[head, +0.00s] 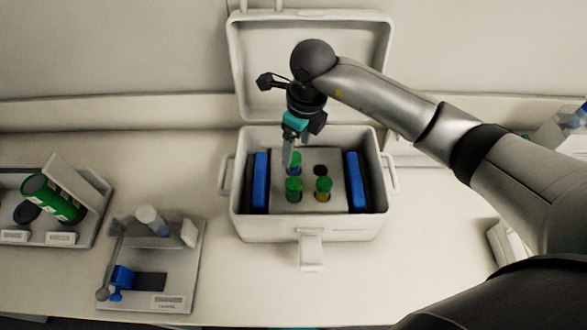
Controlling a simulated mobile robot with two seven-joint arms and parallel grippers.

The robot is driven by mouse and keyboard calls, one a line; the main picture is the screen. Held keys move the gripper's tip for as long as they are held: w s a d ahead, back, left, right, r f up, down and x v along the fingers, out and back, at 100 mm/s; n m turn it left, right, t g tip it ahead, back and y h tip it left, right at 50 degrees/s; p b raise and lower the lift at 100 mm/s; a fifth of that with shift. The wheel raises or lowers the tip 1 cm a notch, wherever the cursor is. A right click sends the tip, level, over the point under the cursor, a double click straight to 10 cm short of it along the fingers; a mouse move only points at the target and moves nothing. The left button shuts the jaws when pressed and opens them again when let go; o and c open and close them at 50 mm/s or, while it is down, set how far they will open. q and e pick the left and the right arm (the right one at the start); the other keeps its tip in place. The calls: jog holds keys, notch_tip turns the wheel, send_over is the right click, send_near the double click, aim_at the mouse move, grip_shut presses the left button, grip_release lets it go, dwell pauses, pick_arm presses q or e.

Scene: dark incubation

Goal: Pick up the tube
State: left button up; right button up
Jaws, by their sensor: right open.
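Green-capped tubes stand upright in a grey rack (308,203) inside an open white cooler box (310,230). Two of them, a front left tube (293,188) and a front right tube (323,188), show clearly. A third green-capped tube (295,160) is at the back left of the rack, partly hidden by my right gripper (288,163). The right gripper points down over this back left tube, with its fingers at or beside the cap; whether they touch it cannot be told. It is open. The back right hole of the rack looks dark and empty. My left gripper is not in view.
Blue packs (260,182) stand at both sides of the rack inside the box. The box lid (310,60) is raised behind. A grey tray (150,285) with a white-capped container (152,220) is to the left, and another tray with a green bottle (52,199) is farther left.

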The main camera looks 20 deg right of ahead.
aim_at(294, 157)
jog(key=shift+w+a+f+p, duration=0.1)
jog(key=shift+w+f+p, duration=0.05)
jog(key=shift+f, duration=0.85)
jog(key=shift+w+a+f+p, duration=0.1)
jog(key=shift+f, duration=0.9)
jog(key=shift+w+a+f+p, duration=0.1)
jog(key=shift+w+f+p, duration=0.05)
jog(key=shift+f, duration=0.85)
jog(key=shift+c, duration=0.3)
grip_shut()
